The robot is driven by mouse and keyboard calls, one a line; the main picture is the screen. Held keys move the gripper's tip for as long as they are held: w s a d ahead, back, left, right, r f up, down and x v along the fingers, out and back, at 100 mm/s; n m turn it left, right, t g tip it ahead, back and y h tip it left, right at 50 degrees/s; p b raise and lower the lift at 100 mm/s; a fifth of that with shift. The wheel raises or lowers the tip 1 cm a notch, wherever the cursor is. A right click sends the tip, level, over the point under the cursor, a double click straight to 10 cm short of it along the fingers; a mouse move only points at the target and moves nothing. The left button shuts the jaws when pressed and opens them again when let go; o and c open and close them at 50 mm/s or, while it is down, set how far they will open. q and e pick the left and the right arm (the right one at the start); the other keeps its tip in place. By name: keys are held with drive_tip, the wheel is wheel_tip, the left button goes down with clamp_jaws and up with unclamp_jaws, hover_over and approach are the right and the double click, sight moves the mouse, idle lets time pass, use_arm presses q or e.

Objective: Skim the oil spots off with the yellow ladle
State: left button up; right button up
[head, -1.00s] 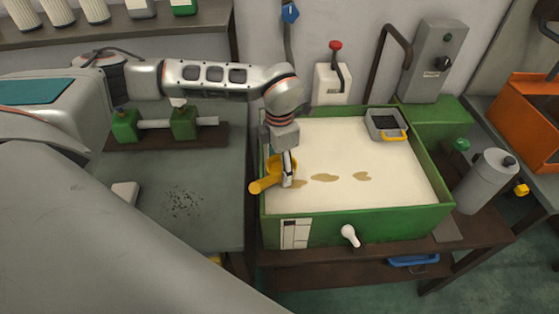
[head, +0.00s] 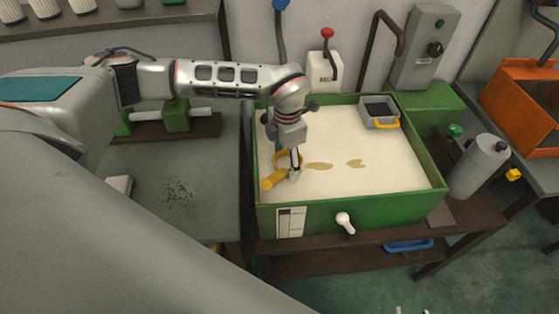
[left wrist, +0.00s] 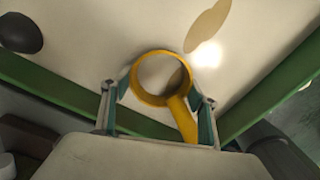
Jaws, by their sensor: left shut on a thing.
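The yellow ladle (head: 272,180) is in my left gripper (head: 295,168), which is shut on it over the left part of the green tank (head: 350,213). In the left wrist view the ladle (left wrist: 183,118) shows its round yellow ring between the two fingers (left wrist: 160,110). A brown patch shows inside the ring. Two tan oil spots (head: 319,166) and (head: 356,163) lie on the pale liquid (head: 385,180) to the right of the ladle. One oil spot (left wrist: 208,26) also shows in the left wrist view.
A grey box with a yellow handle (head: 380,116) sits at the tank's back right corner. A white tap (head: 345,222) sticks out of the tank's front. A grey canister (head: 477,168) stands to the right.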

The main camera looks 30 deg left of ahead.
sight(302, 160)
use_arm(q)
drive_tip(key=shift+w+d, duration=0.65)
drive_tip(key=shift+d, duration=0.25)
drive_tip(key=shift+w+d, duration=0.6)
drive_tip(key=shift+d, duration=0.3)
drive_tip(key=shift+w+d+b, duration=3.8)
drive_tip(key=shift+w+d, duration=1.15)
drive_tip(key=shift+d, duration=2.45)
use_arm(e)
drive_tip(key=shift+a+f, duration=1.15)
drive_tip(key=shift+f, duration=1.5)
use_arm(q)
wheel_tip(302, 160, up, 12)
drive_tip(key=p, duration=0.7)
drive_tip(key=shift+p, duration=0.3)
use_arm(e)
drive_tip(key=shift+d+r, duration=0.35)
drive_tip(key=shift+r, duration=0.5)
drive_tip(key=shift+d+r, duration=0.35)
drive_tip(key=shift+r, duration=0.55)
drive_tip(key=shift+d+r, duration=0.35)
drive_tip(key=shift+r, duration=0.5)
